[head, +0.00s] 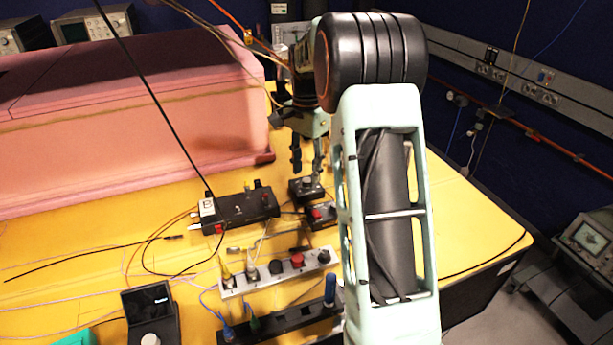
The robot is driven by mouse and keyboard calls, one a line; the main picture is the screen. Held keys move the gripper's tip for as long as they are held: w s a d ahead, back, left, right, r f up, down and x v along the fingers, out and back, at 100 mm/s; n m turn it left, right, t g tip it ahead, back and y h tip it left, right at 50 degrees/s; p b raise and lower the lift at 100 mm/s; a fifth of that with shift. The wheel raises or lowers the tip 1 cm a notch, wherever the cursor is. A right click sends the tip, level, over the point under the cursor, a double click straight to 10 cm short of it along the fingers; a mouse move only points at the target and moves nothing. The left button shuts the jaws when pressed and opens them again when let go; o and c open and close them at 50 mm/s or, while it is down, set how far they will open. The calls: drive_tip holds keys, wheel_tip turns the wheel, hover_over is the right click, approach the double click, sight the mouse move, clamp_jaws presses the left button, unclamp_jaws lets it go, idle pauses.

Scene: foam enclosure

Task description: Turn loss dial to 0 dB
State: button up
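My gripper (307,170) points down over the yellow table, with its two dark fingers apart and nothing seen between them. A small black box (297,195) with a knob on top (306,183) sits just below the fingertips. Whether the fingers touch the knob cannot be told. A second small black box (322,222) with a red part (316,213) stands just in front of it. No dB markings are readable, so I cannot tell which knob is the loss dial or its setting. My arm covers the area to the right of the boxes.
A grey strip (270,281) with several coloured knobs and plugs lies in front. A black device with a silver knob (150,317) is at front left. Pink foam (125,130) borders the back left. Loose cables cross the table.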

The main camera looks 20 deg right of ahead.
sight(307, 182)
drive_tip(key=shift+f, duration=1.25)
clamp_jaws()
